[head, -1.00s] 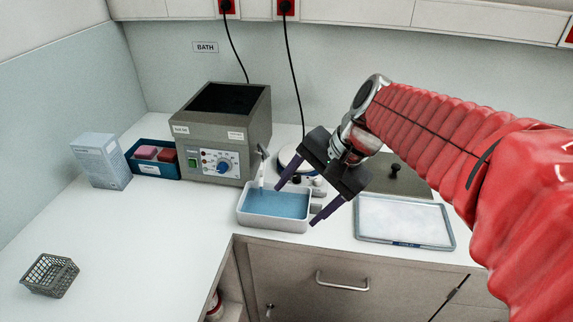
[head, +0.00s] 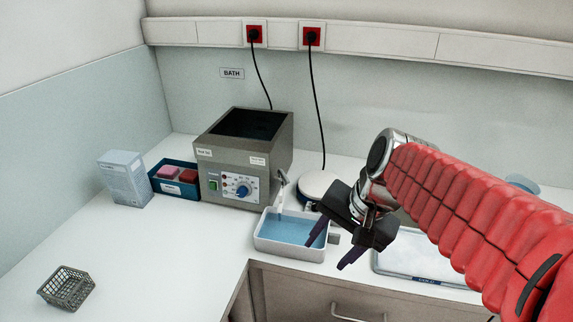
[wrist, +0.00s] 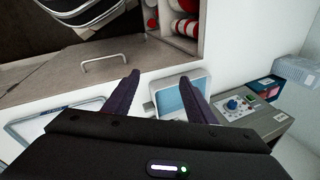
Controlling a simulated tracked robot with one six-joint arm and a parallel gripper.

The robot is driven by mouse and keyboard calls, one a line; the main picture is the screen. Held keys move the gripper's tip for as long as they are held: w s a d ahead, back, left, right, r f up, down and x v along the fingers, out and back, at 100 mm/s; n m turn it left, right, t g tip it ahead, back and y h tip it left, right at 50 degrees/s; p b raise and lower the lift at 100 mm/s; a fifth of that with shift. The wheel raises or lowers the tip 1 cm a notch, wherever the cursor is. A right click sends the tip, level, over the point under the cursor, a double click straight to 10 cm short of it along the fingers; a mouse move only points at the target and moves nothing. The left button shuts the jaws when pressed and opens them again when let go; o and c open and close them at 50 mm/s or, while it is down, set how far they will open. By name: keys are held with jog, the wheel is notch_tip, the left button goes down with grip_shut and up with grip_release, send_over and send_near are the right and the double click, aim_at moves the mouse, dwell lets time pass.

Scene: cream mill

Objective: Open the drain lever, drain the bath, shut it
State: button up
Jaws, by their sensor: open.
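The bath (head: 226,184) is a grey box with a dark open top, a dial and a green switch, under a BATH sign (head: 232,73). A small metal drain lever and spout (head: 282,178) stick out at its right front corner. A pale streak, like running water, drops from there into a white tray (head: 290,256) of blue liquid. The level inside the bath is hidden in its dark opening. My gripper (head: 326,256) is open and empty, its dark fingers over the tray's right front side, apart from the lever. The wrist view shows the tray (wrist: 153,98) beyond the fingers.
A round white device (head: 317,184) stands behind my gripper. A shallow pale tray (head: 425,262) lies right, partly behind my arm. A blue bin (head: 174,190) with pink and red blocks, a carton (head: 123,178) and a wire basket (head: 66,288) stand left. The front left counter is mostly clear.

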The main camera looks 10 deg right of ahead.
aim_at(286, 178)
jog(key=w+d+f+h, duration=0.1)
jog(key=d, duration=0.1)
jog(key=w+d+f+t+h, duration=0.1)
jog(key=d, duration=0.2)
jog(key=w+d+f+n+h, duration=0.1)
jog(key=d+f+h, duration=0.1)
jog(key=d, duration=0.1)
jog(key=shift+w+t, duration=0.15)
jog(key=shift+t, duration=0.25)
jog(key=c, duration=0.5)
jog(key=w+d+r+n+t+h, duration=0.1)
jog(key=w+d+n+t+h, duration=0.15)
jog(key=w+t, duration=0.2)
jog(key=shift+c, duration=0.2)
jog(key=w+a+r+n+t+y, duration=0.2)
jog(key=a+n+y, duration=0.1)
jog(key=a, duration=0.3)
jog(key=w+a+r+n+t+y, duration=0.2)
jog(key=w+a+r+n+y, duration=0.1)
jog(key=a+n+y, duration=0.1)
jog(key=shift+w+a+r, duration=0.25)
jog(key=shift+w+a, duration=0.1)
jog(key=shift+a, duration=0.5)
jog(key=shift+w, duration=0.15)
jog(key=shift+x, duration=6.75)
grip_shut()
